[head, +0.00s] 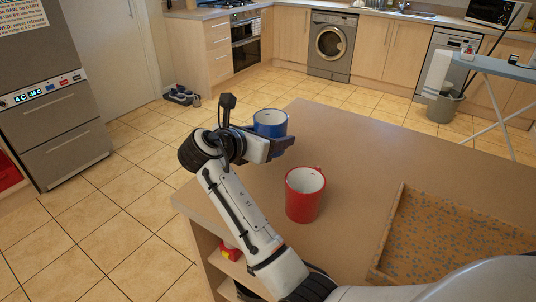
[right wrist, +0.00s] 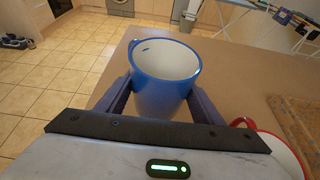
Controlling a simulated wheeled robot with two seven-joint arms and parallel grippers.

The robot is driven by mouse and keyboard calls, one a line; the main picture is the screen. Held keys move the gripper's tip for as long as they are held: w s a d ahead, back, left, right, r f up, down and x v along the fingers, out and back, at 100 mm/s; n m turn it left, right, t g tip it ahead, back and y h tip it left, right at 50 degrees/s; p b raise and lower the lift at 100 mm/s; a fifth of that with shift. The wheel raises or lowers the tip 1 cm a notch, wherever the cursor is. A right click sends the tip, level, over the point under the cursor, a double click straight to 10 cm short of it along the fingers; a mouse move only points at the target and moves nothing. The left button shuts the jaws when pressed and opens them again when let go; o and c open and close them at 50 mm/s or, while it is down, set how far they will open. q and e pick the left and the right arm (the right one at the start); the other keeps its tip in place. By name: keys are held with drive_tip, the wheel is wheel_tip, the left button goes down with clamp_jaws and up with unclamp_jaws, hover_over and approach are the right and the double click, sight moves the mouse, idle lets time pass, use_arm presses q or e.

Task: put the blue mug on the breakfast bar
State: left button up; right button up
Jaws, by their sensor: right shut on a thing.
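The blue mug (head: 270,118) is in my right gripper (head: 272,146), near the far left edge of the breakfast bar (head: 358,160). In the right wrist view the blue mug (right wrist: 165,92) stands roughly upright between the two fingers, its white inside facing up. My right gripper is shut on it. The fingers hide the mug's lower part in the head view, so I cannot tell whether its base touches the bar top. My left gripper is not in view.
A red mug (head: 304,197) stands on the bar, nearer than the blue one; it shows at the lower right of the wrist view (right wrist: 272,150). A speckled tray (head: 450,238) lies at the bar's right. The bar top between them is clear. An ironing board (head: 497,68) stands beyond.

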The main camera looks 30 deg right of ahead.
drive_tip(key=shift+w+f, duration=0.1)
drive_tip(key=shift+f, duration=2.55)
drive_tip(key=o, duration=1.3)
drive_tip(key=shift+f, duration=0.1)
drive_tip(key=shift+a+r, duration=0.25)
drive_tip(key=shift+a, duration=0.1)
drive_tip(key=v, duration=1.1)
drive_tip(key=shift+s+a, duration=0.1)
drive_tip(key=shift+s, duration=0.15)
